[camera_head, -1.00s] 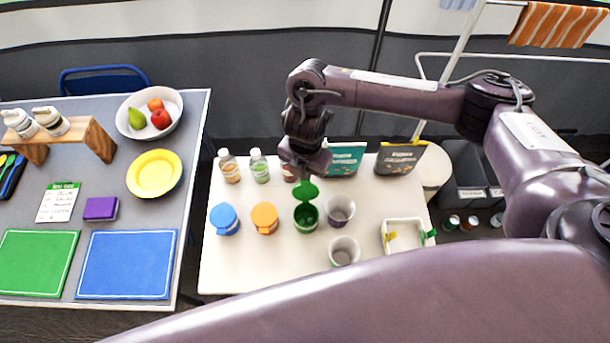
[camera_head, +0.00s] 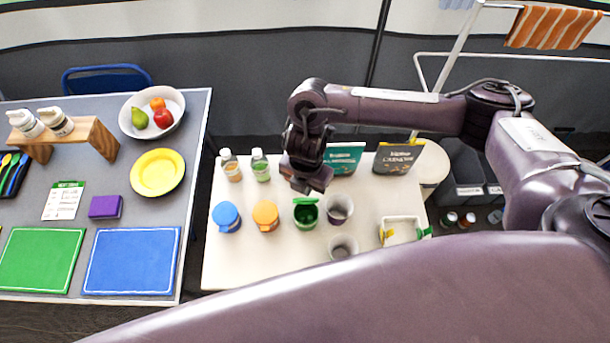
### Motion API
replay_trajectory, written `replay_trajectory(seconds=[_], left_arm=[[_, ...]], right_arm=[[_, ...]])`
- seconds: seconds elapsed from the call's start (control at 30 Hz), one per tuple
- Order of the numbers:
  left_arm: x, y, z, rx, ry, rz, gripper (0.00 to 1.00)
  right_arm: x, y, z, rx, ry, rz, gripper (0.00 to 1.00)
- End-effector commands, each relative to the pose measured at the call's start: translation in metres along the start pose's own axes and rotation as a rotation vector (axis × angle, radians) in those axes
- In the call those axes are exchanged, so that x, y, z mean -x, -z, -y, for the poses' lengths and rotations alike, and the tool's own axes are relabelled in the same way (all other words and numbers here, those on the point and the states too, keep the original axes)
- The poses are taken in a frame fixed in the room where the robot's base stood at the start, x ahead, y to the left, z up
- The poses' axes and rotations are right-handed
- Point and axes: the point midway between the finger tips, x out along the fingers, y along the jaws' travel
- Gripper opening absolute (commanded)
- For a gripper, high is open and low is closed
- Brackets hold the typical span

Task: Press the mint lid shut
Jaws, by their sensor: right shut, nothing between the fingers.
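The mint container is taken to be the green canister (camera_head: 305,217) on the white table. Its green lid (camera_head: 305,201) is hinged at the back and stands partly open, tilted over the rim, so the dark green inside still shows. My right gripper (camera_head: 304,189) is shut and empty, just above and behind the lid. Whether its tips touch the lid cannot be told. My left gripper is not in view.
A canister with an orange lid (camera_head: 265,215) and one with a blue lid (camera_head: 226,216) stand to the left. Small bottles (camera_head: 231,166) and upright packets (camera_head: 397,157) are behind. The table's front left is clear.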

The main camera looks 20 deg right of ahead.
Motion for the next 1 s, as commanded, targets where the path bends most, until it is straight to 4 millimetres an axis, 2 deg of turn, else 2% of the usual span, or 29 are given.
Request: replay_trajectory(seconds=[0.37,1.0], left_arm=[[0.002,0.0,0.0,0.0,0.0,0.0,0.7],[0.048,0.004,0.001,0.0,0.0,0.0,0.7]], right_arm=[[0.002,0.0,0.0,0.0,-0.001,0.0,0.0],[0.052,0.0,0.0,0.0,0.0,0.0,0.0]])
